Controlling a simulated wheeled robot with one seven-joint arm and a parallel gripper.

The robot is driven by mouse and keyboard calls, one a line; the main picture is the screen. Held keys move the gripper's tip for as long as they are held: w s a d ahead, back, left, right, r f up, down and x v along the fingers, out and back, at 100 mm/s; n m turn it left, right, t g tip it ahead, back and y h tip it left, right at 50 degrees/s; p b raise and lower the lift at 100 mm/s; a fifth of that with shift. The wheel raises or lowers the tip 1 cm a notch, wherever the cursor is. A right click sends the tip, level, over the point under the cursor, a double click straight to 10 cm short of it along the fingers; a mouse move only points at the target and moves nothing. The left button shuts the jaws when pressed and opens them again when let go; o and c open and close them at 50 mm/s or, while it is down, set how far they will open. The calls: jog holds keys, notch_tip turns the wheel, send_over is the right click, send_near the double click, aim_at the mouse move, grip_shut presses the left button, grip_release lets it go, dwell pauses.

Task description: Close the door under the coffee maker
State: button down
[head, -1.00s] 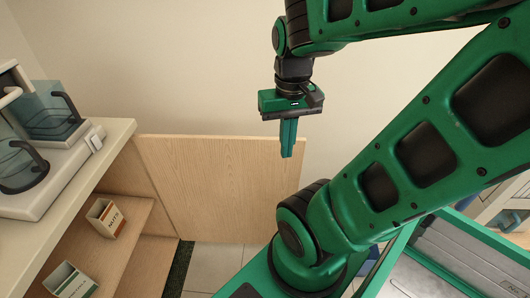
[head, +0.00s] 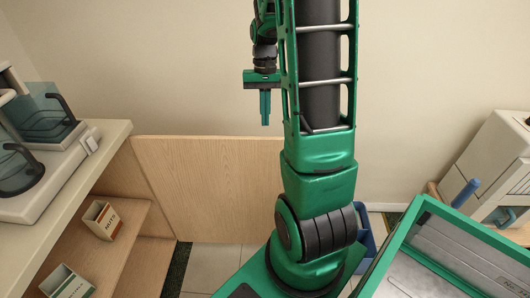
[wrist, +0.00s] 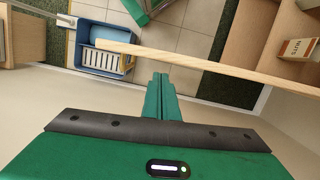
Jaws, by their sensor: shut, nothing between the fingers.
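The wooden door (head: 205,185) stands wide open from the cabinet under the coffee maker (head: 40,150). In the wrist view its top edge (wrist: 200,65) runs across the picture, just beyond my fingers. My gripper (head: 265,122) is shut and empty, pointing down on the wall side of the door, near its upper free end; my arm covers part of that end. In the wrist view my gripper (wrist: 160,82) is also shut, its fingertips close to the door edge. I cannot tell whether they touch.
The open cabinet shelf holds a small NUTS box (head: 101,219) and another box (head: 67,282). A blue bin (wrist: 97,50) with a white slatted item stands on the floor by the door's free end. A beige cabinet (head: 485,165) stands at the right.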

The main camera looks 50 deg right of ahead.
aim_at(266, 153)
jog(key=w+d+f, duration=0.3)
jog(key=d+f, duration=0.1)
jog(key=f, duration=0.2)
jog(key=shift+m+y, duration=0.3)
jog(key=shift+s+a+f, duration=0.65)
jog(key=shift+a+f, duration=0.1)
jog(key=shift+f, duration=0.8)
jog(key=shift+s+a+f, duration=0.7)
jog(key=shift+a+f, duration=0.05)
jog(key=shift+f, duration=0.75)
jog(key=shift+s+a+f, duration=0.65)
jog(key=shift+a+f, duration=0.1)
jog(key=shift+f, duration=0.8)
